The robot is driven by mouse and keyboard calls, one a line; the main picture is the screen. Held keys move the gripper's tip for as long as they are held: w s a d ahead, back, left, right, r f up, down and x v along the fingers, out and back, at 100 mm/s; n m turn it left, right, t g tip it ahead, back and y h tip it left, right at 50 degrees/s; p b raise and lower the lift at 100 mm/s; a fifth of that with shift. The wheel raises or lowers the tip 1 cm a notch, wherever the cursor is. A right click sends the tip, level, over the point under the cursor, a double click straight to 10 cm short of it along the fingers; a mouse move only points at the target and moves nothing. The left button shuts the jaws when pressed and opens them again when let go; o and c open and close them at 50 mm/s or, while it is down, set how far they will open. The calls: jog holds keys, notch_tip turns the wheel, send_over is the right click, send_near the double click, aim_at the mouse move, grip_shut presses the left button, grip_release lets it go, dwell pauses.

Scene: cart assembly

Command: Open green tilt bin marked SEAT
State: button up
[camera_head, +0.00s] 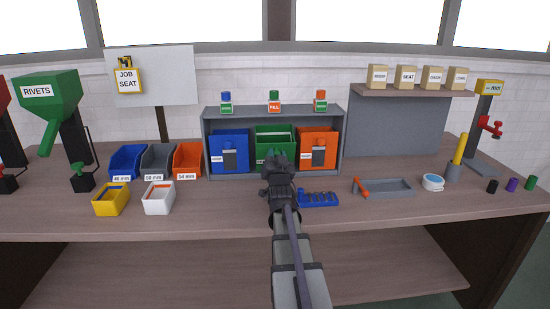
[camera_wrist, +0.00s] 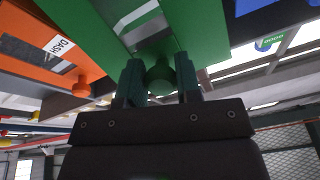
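The green tilt bin (camera_head: 288,152) sits in the middle of the grey rack, between a blue and an orange bin. Its top edge leans out and part of its inside shows. I cannot read a SEAT mark on it. My gripper (camera_head: 276,165) is in front of it and hides its lower front. In the wrist view the green bin (camera_wrist: 205,28) fills the top, and its round green knob (camera_wrist: 160,79) sits between the two fingers of my gripper (camera_wrist: 160,88).
The orange bin (camera_head: 318,140), marked DASH in the wrist view (camera_wrist: 35,55), and the blue bin (camera_head: 229,140) stand close on either side. The grey rack (camera_head: 341,145) frames them. A blue tray of parts (camera_head: 320,199) lies right of my arm.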

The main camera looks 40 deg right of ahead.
jog(key=o, duration=0.4)
jog(key=shift+o, duration=0.2)
jog(key=shift+s, duration=0.1)
jog(key=shift+s+a+f, duration=0.15)
jog(key=shift+s+a, duration=0.1)
jog(key=s+a, duration=0.7)
jog(key=s, duration=0.2)
jog(key=shift+s+a, duration=0.3)
jog(key=shift+s, duration=0.05)
